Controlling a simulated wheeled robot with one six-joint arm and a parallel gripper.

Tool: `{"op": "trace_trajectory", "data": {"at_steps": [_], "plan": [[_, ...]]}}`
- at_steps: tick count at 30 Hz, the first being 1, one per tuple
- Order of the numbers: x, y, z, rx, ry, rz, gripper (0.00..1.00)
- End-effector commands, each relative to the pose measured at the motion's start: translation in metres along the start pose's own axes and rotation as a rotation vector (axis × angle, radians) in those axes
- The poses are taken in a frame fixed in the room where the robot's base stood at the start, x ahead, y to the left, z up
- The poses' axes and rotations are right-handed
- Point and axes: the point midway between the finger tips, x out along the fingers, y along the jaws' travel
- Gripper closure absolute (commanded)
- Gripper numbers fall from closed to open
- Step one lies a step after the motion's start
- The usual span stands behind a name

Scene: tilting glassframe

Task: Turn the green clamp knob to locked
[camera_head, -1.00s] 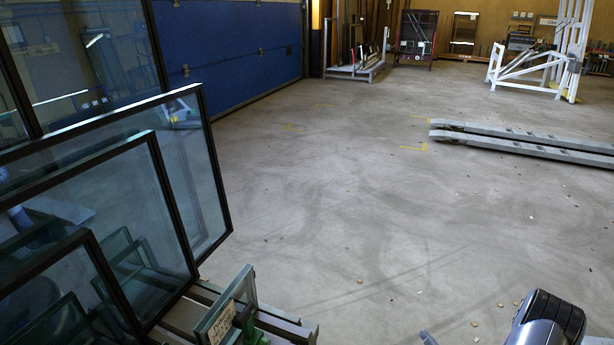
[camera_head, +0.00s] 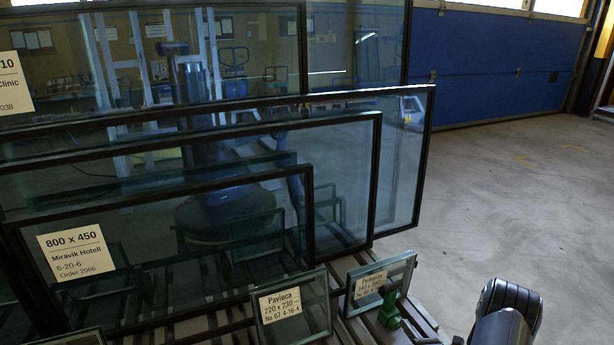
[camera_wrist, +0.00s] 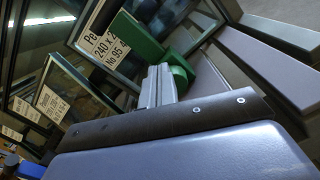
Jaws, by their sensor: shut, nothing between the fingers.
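The green clamp (camera_head: 390,308) stands at the right end of the small glass pane labelled Perlana or similar (camera_head: 380,282), on the slatted rack. In the wrist view the clamp shows as a green bar (camera_wrist: 138,38) across the pane's edge, with a rounded green part (camera_wrist: 180,78) below it. I cannot tell the knob's turned position. My gripper (camera_wrist: 158,82) is shut and empty, its grey fingers close beside the rounded green part; I cannot tell whether they touch it. In the head view my arm shows at the lower right and the fingertips are not clear.
A second small pane (camera_head: 292,308) leans to the left. Large dark-framed glass units (camera_head: 345,190) stand behind, one labelled 800 x 450 (camera_head: 76,251). Grey rack beams (camera_wrist: 262,62) lie right of the clamp in the wrist view. Open concrete floor (camera_head: 510,210) lies to the right.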

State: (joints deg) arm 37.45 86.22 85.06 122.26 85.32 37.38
Motion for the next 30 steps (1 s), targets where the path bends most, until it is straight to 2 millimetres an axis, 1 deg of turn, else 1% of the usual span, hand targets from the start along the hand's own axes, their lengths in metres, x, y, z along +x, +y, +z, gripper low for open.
{"op": "trace_trajectory", "data": {"at_steps": [3, 7, 30], "plan": [[0.0082, -0.0009, -0.0005, -0.001, -0.001, 0.000, 1.00], [0.0114, -0.0006, 0.0003, 0.000, -0.001, -0.001, 1.00], [0.0114, -0.0018, -0.0032, 0.000, 0.000, -0.001, 1.00]]}}
